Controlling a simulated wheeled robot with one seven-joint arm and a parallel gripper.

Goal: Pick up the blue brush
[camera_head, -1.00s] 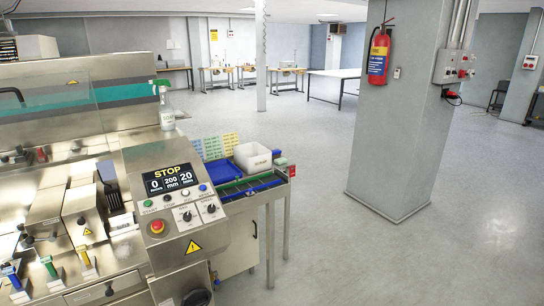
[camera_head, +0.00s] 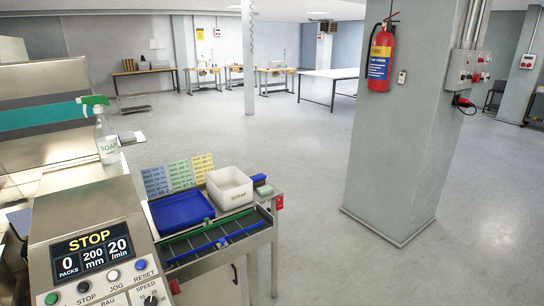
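I cannot make out a blue brush for certain. A long thin blue piece (camera_head: 205,250) lies along the short outfeed conveyor (camera_head: 250,243) beside the machine; I cannot tell whether it is a brush or a guide rail. A similar green piece (camera_head: 205,228) runs behind it. A blue tray (camera_head: 181,211) sits behind them, and its inside looks empty. My gripper is not in view.
A white SCRAP bin (camera_head: 230,188) stands right of the tray, with a small green-topped block (camera_head: 263,187) beside it. A soap spray bottle (camera_head: 106,135) stands on the machine above the control panel (camera_head: 95,250). A pillar (camera_head: 405,130) with a fire extinguisher (camera_head: 380,57) stands right. Floor between is clear.

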